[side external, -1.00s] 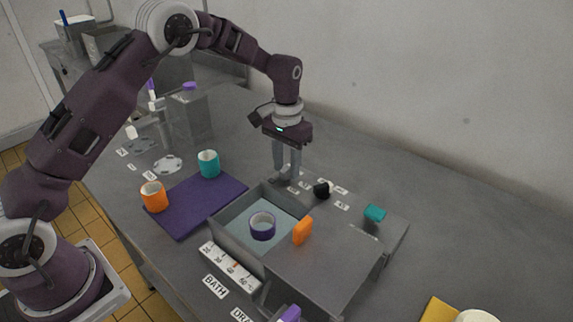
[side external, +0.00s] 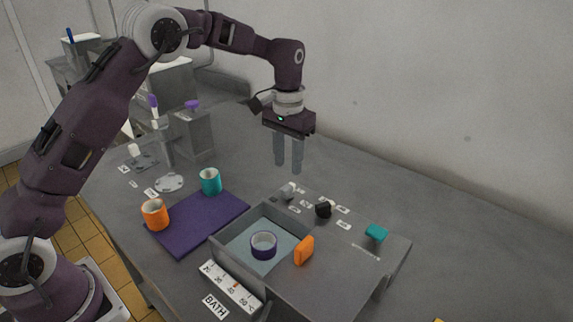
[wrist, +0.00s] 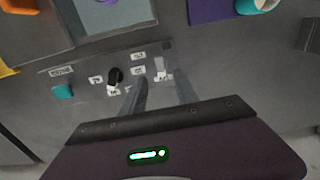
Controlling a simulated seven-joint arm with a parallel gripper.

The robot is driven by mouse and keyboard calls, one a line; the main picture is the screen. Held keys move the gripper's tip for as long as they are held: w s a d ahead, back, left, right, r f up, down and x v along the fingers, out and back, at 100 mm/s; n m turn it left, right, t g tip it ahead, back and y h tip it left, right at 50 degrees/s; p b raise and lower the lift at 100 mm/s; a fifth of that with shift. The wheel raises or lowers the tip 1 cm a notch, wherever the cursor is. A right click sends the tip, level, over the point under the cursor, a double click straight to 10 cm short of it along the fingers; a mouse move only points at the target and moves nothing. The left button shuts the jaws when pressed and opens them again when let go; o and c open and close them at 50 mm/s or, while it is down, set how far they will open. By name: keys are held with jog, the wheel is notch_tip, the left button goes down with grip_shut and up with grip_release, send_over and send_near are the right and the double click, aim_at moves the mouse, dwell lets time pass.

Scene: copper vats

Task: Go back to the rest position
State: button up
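My gripper (side external: 288,170) hangs fingers-down in the air above the back of the bath unit, with nothing between its fingers. The fingers are apart, as the wrist view also shows (wrist: 158,97). Below the fingertips, and apart from them, is a small pale knob (side external: 287,191) on the labelled panel. A black knob (side external: 323,209) sits to its right; it also shows in the wrist view (wrist: 115,76).
The grey bath (side external: 233,268) holds a purple ring-shaped vessel (side external: 263,244). An orange block (side external: 304,251) and teal block (side external: 376,233) are on the unit. Orange (side external: 155,214) and teal (side external: 210,181) cups stand on a purple mat (side external: 187,239). Air around my gripper is clear.

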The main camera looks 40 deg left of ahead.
jog(key=s+r+t, duration=0.2)
jog(key=s+r, duration=1.1)
jog(key=r, duration=0.2)
jog(key=s+f+t, duration=0.1)
jog(key=s+t, duration=0.2)
jog(key=s, duration=1.9)
jog(key=shift+f+t, duration=0.3)
jog(key=shift+f, duration=0.1)
